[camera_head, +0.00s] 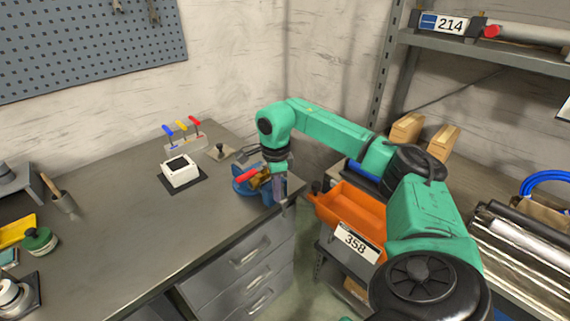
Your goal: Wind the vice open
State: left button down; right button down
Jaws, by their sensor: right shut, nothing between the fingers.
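The blue vice (241,188) sits at the right corner of the grey workbench, partly hidden behind my right gripper. A red handle (246,176) and a brownish part (262,179) show at the vice. My right gripper (280,196) points down at the right side of the vice, close to the bench edge. Its fingers are shut with nothing between them. I cannot tell whether it touches the vice. How far apart the vice jaws are is too small to tell. My left gripper is out of view.
A white box (181,172) and a rack with coloured handles (185,138) stand behind and left of the vice. An orange bin (350,206) is right of the bench. The middle of the workbench (140,225) is clear. Drawers (250,255) lie below.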

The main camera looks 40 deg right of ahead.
jog(key=shift+d, duration=0.2)
jog(key=shift+d, duration=0.35)
jog(key=shift+d, duration=0.15)
jog(key=shift+d, duration=0.35)
jog(key=shift+s+d+p, duration=0.1)
jog(key=shift+d+p, duration=0.1)
jog(key=shift+p, duration=0.1)
dwell(0.3)
jog(key=shift+d+f, duration=0.15)
jog(key=shift+d, duration=0.15)
jog(key=shift+d, duration=0.15)
